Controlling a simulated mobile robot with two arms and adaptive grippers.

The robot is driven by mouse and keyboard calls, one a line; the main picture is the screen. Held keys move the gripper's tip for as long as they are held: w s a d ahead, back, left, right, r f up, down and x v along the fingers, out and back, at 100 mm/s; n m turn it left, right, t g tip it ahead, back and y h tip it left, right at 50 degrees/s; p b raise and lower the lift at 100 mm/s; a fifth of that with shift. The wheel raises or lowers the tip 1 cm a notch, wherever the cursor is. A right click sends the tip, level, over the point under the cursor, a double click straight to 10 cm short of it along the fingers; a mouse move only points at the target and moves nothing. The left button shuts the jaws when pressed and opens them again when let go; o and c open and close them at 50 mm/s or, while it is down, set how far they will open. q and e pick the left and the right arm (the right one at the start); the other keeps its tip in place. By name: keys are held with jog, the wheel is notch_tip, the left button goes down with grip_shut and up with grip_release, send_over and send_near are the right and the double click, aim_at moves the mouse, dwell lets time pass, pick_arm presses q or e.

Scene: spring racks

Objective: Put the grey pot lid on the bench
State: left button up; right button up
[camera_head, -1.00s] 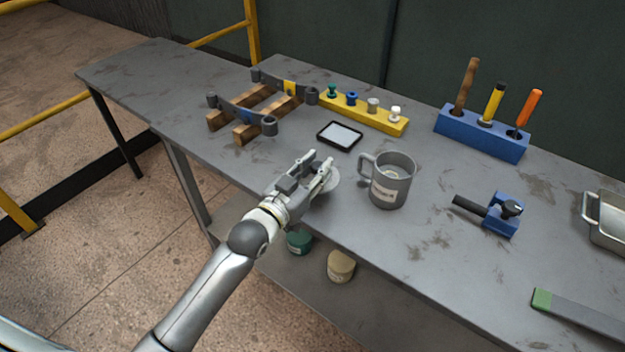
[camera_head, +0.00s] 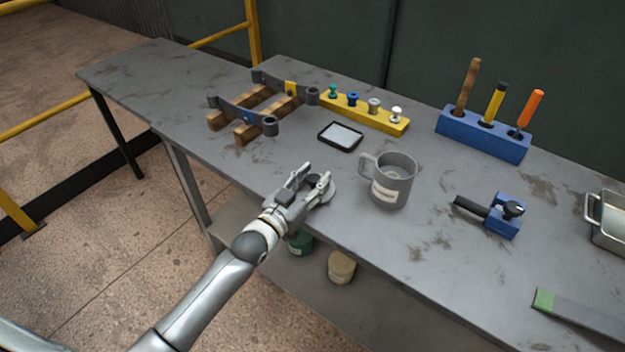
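My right gripper is not in view.
A black-framed tablet (camera_head: 340,136), a yellow peg rack (camera_head: 370,117) and a wood-and-grey rack (camera_head: 243,127) lie behind. Pots (camera_head: 341,267) stand on the shelf below.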

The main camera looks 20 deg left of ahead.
pick_arm(q)
jog(key=shift+o, duration=0.4)
jog(key=shift+r, duration=0.1)
jog(key=shift+r, duration=0.15)
jog(key=v, duration=1.2)
